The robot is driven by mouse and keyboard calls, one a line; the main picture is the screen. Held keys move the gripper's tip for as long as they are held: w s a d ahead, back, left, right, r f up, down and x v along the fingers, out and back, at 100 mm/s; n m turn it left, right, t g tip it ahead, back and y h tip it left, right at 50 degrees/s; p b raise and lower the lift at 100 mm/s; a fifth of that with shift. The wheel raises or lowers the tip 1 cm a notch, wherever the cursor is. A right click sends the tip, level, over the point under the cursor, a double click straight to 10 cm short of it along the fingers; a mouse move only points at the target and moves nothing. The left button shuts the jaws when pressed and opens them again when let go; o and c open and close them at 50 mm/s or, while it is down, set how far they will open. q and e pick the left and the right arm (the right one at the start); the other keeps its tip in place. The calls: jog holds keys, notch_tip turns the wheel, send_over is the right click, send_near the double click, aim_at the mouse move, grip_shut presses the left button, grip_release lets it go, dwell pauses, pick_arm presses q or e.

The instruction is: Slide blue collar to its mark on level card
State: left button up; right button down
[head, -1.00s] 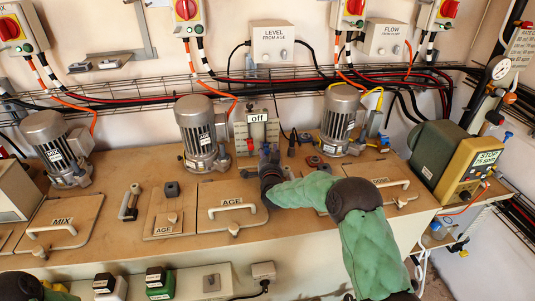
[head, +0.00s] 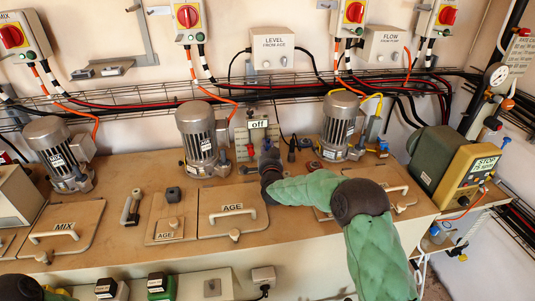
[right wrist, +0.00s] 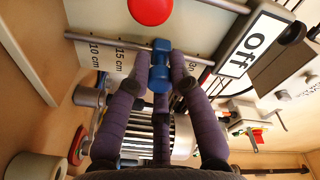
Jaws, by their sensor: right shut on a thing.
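The blue collar (right wrist: 159,66) sits on a thin metal rod in front of the white level card (right wrist: 118,58) in the right wrist view. My right gripper (right wrist: 160,72) is shut on it, with purple fingers around it. The card reads 10 cm and 15 cm to the left of the collar; another marking at its right is partly covered by a finger. In the head view my right gripper (head: 268,155) is at the card below the "off" sign (head: 258,123), and the collar is hard to make out. My left gripper is out of the picture.
A red round part (right wrist: 151,10) is beside the rod. In the head view, motors (head: 203,140) and (head: 340,125) stand on either side of the card. The AGE lid (head: 235,222) lies in front. Cables and a wire tray (head: 130,95) run along the wall behind.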

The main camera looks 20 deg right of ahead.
jog(key=shift+r, duration=0.9)
jog(key=shift+f, duration=0.1)
jog(key=c, duration=1.1)
grip_release()
jog(key=shift+d, duration=0.1)
jog(key=shift+s, duration=0.1)
jog(key=v, duration=1.2)
